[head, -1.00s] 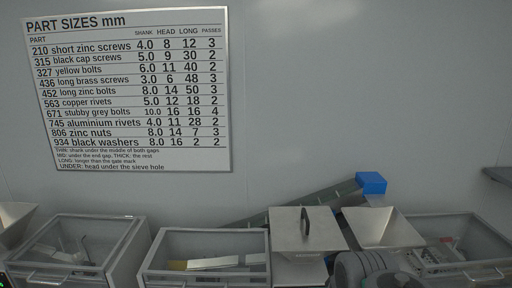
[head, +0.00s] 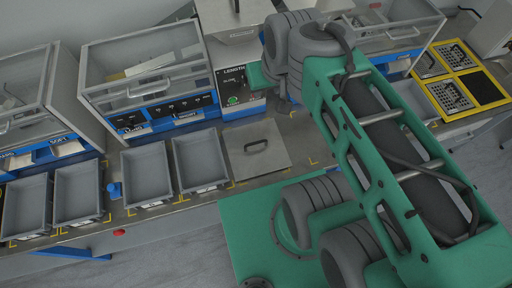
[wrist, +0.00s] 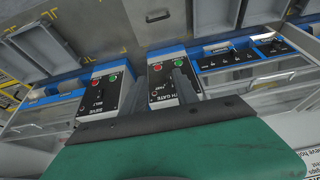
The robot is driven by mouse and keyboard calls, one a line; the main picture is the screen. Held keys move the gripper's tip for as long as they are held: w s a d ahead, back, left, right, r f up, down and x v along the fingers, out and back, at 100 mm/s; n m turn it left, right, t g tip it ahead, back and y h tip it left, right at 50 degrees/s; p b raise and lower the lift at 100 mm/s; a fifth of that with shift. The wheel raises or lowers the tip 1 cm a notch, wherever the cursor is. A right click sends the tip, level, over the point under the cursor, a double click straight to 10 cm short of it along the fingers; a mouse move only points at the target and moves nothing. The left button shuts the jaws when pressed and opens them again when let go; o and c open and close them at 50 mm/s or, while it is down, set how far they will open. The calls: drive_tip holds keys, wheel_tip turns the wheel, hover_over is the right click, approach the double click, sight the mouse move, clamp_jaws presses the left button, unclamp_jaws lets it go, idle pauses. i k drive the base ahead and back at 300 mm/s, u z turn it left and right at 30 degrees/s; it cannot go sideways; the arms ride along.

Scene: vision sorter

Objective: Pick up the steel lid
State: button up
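A flat square steel lid (head: 257,149) with a black bar handle lies on the bench, below the LENGTH panel. It also shows at the top of the wrist view (wrist: 158,30), partly cut off. A second steel piece with a black handle (head: 232,22) sits higher up, on the LENGTH machine, cut by the top edge. My gripper (wrist: 161,85) shows two dark fingers standing apart with nothing between them, in front of the machine panels. It is open and clear of the lid on the bench. In the head view its fingertips are hidden or too small to make out.
Several grey trays (head: 198,160) stand left of the lid. Clear-fronted bins (head: 145,65) rise behind them. The LENGTH control panel (head: 234,88) is just behind the lid. A yellow frame with grids (head: 463,82) lies at right. My green arm covers the bench's right part.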

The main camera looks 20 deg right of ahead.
sight(257, 149)
drive_tip(key=k, duration=1.25)
drive_tip(key=u, duration=0.95)
drive_tip(key=i, duration=1.2)
drive_tip(key=z, duration=0.4)
